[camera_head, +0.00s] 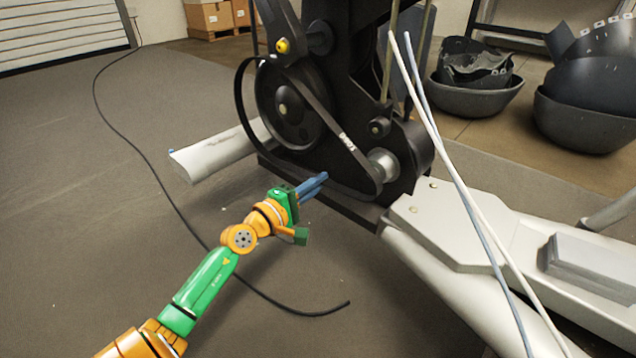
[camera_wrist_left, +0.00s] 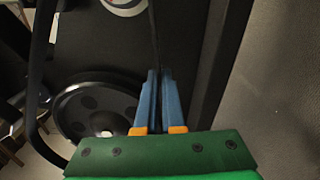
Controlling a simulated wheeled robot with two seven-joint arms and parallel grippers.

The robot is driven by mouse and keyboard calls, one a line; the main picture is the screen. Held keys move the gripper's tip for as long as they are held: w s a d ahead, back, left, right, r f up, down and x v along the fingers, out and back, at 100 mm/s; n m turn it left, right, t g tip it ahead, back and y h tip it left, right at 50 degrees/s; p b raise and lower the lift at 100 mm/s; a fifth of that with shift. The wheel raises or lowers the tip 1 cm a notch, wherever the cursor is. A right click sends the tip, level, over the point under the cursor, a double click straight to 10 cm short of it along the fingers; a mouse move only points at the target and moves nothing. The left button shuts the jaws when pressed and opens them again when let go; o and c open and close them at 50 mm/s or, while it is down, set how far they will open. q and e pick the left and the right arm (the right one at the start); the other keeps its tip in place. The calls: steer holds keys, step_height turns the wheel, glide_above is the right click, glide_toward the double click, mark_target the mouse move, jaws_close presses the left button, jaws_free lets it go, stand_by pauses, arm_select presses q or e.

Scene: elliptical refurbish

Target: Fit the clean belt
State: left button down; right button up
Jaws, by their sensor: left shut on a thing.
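The black belt (camera_head: 341,138), with small white print, runs from the upper frame down to the silver motor pulley (camera_head: 382,165). Its loop bulges out left (camera_head: 238,92) of the large dark flywheel pulley (camera_head: 291,107). My left gripper (camera_head: 322,178) is in front of the lower machine, below the flywheel pulley. In the left wrist view its blue fingers (camera_wrist_left: 158,95) are close together on a thin dark strip of the belt (camera_wrist_left: 155,30). The flywheel pulley (camera_wrist_left: 97,110) is left of the fingers there. I cannot tell how the belt sits on the pulleys. My right gripper is not visible.
A black cable (camera_head: 190,220) lies across the floor. A white foot tube (camera_head: 215,155) sticks out left of the machine, and a pale rail (camera_head: 460,225) extends right. White and blue rods (camera_head: 450,160) cross in front. Dark bins (camera_head: 590,115) stand behind right.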

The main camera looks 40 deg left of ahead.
arm_select(q)
steer(key=shift+w, duration=0.25)
steer(key=w+b, duration=0.1)
steer(key=w, duration=0.3)
steer(key=shift+w+d, duration=0.15)
steer(key=shift+d, duration=0.05)
stand_by(0.5)
steer(key=shift+w, duration=0.55)
stand_by(0.9)
steer(key=c, duration=1)
jaws_free()
steer(key=shift+o, duration=0.2)
